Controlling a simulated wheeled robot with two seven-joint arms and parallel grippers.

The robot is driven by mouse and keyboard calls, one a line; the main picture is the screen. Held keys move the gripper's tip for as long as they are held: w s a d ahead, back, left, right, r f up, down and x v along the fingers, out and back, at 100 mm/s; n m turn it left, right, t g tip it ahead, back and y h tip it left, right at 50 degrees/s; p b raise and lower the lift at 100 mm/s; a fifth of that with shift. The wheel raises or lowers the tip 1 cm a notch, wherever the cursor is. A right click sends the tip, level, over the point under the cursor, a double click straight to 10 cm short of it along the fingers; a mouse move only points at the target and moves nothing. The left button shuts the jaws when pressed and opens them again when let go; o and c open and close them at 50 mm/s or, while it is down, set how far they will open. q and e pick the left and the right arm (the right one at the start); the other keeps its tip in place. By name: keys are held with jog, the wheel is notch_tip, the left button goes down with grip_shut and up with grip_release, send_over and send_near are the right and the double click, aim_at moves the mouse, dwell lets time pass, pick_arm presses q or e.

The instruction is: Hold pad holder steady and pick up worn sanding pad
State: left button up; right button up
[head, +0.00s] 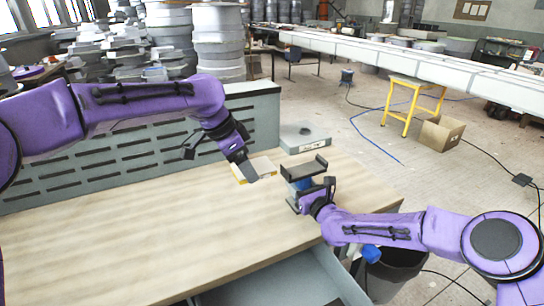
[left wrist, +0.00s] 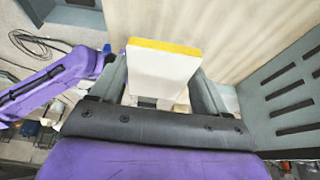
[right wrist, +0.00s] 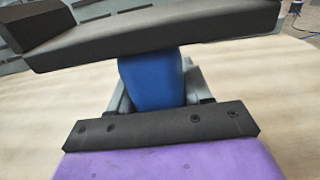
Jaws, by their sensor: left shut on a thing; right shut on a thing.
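The worn sanding pad (head: 265,164) is a white block with a yellow face. My left gripper (head: 247,170) is shut on it above the table, and the left wrist view shows the pad (left wrist: 162,75) between the fingers. The pad holder (head: 304,168) is a dark channel-shaped plate on a blue handle (right wrist: 152,80). My right gripper (head: 303,192) is shut on this handle, with the plate above the fingers in the right wrist view. The pad is apart from the holder, to its left. The holder's lower end is hidden.
The wooden table (head: 150,250) is largely clear at the left and front. A slotted grey panel (head: 130,160) stands along its back. A grey box (head: 305,136) sits beyond the holder. An open drawer (head: 285,285) juts out in front, and a dark bin (head: 395,270) stands beyond its right.

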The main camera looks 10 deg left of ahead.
pick_arm(q)
jog(key=shift+s+a, duration=0.8)
jog(key=shift+a, duration=0.35)
pick_arm(e)
jog(key=o, duration=1.3)
